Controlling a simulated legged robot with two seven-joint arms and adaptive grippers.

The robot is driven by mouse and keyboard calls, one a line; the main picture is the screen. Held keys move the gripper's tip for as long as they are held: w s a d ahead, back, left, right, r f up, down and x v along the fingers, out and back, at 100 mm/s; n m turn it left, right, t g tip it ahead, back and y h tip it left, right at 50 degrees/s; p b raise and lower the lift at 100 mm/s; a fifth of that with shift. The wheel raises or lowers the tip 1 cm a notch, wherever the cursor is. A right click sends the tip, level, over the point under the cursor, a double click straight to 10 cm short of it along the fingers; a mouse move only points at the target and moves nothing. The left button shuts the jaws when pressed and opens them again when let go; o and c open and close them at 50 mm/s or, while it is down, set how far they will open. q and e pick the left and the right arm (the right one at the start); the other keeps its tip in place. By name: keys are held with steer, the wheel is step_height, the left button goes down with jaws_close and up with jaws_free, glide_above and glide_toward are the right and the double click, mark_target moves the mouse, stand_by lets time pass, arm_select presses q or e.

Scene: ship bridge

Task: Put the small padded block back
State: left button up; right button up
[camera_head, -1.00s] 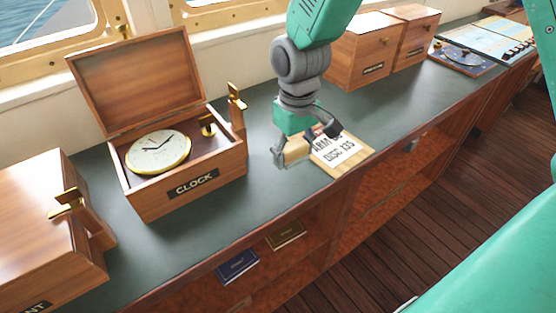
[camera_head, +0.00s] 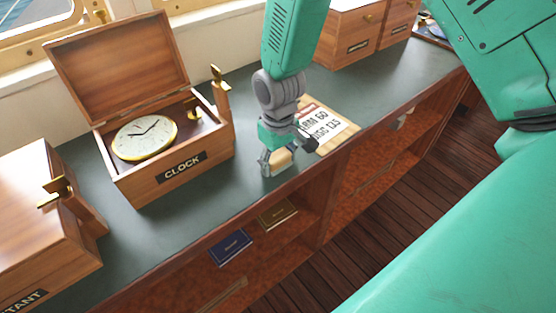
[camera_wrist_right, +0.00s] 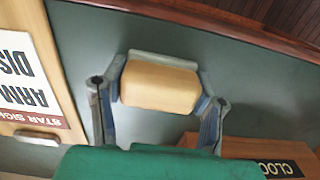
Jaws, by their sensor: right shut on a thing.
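The small padded block (camera_wrist_right: 160,87), tan with rounded edges, is between the fingers of my right gripper (camera_wrist_right: 158,95) in the right wrist view. In the head view the right gripper (camera_head: 284,160) is shut on the block (camera_head: 281,158), over the green counter top near its front edge, right of the clock box. The fingers partly hide the block there. Whether the block touches the counter I cannot tell. The open wooden clock box (camera_head: 170,190) holds a round brass-rimmed clock (camera_head: 145,137), and its lid (camera_head: 118,65) is tilted back. My left gripper is out of view.
A wooden board with a printed card (camera_head: 325,124) lies just right of the gripper. Another wooden box (camera_head: 50,220) stands at the left, with more boxes (camera_head: 350,40) at the back. Books (camera_head: 231,247) lie on the shelf below. The counter (camera_head: 235,185) is bare between clock box and gripper.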

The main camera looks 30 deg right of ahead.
mark_target(274, 157)
steer(key=shift+s+a+f, duration=0.25)
steer(key=shift+a+f, duration=0.1)
steer(key=shift+a, duration=0.25)
steer(key=shift+s+a+f, duration=0.1)
steer(key=shift+s+f, duration=0.05)
steer(key=shift+f, duration=0.05)
steer(key=o, duration=1.1)
steer(key=shift+s, duration=0.1)
steer(key=o, duration=0.3)
steer(key=shift+f, duration=0.1)
steer(key=shift+o, duration=0.2)
steer(key=shift+w+f, duration=0.15)
steer(key=shift+w, duration=0.25)
steer(key=r, duration=1.3)
steer(key=shift+w+d+r, duration=0.1)
steer(key=shift+d+r, duration=0.15)
steer(key=shift+r, duration=0.1)
